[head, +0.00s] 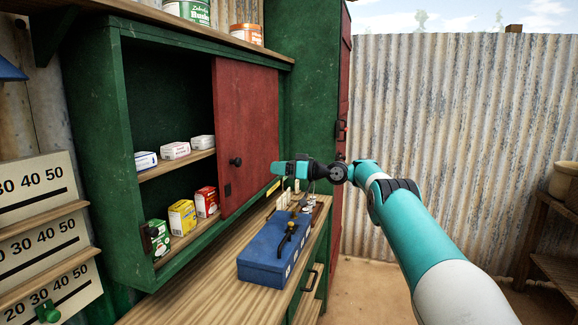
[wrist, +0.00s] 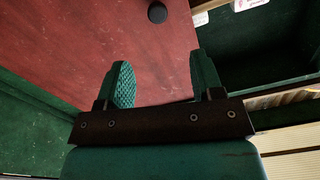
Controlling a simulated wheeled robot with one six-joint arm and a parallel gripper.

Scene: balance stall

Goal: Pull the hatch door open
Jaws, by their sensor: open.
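A red door panel (head: 247,120) covers the right part of the green wall cabinet (head: 108,130); the cabinet's left part stands open. The panel has a round black knob (head: 236,162) near its left edge. In the wrist view the red panel (wrist: 60,45) fills much of the picture, with the knob (wrist: 157,12) at the top, beyond the fingertips. My gripper (wrist: 160,72) is open and empty, with bare red panel showing between its fingers. In the head view my gripper (head: 279,168) is to the right of the knob, apart from it.
Small boxes (head: 182,217) stand on the cabinet's shelves. A blue case (head: 270,249) lies on the wooden counter (head: 190,295) below my gripper. A tall green cupboard with a red door (head: 344,90) stands behind. Open floor lies to the right of the counter.

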